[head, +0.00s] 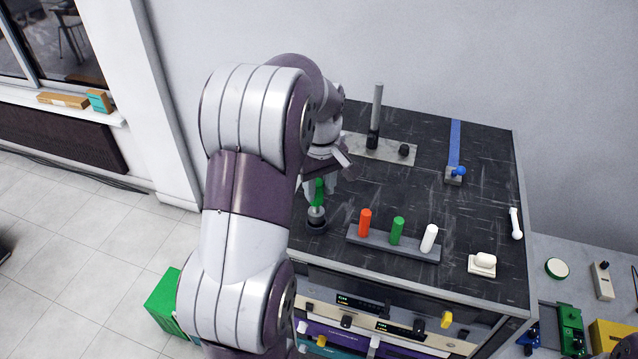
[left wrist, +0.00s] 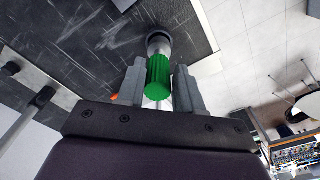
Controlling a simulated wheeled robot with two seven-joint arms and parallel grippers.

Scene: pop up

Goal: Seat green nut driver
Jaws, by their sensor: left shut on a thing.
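A green nut driver handle (head: 318,192) stands roughly upright at the front left of the dark worktop, over a grey and black round base (head: 316,224). My left gripper (head: 322,182) is around the handle from above and shut on it. In the left wrist view the ribbed green handle (left wrist: 159,76) lies between the two grey fingers of my left gripper (left wrist: 159,88), with the grey part (left wrist: 158,43) beyond it. I cannot tell how deep the driver sits in the base. My right gripper is not in view.
A grey rack (head: 376,243) to the right holds red (head: 365,222), green (head: 397,231) and white (head: 429,238) handles. Behind stand a plate with a tall grey post (head: 377,105) and a blue strip (head: 454,145). A white switch (head: 483,263) sits near the front right edge.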

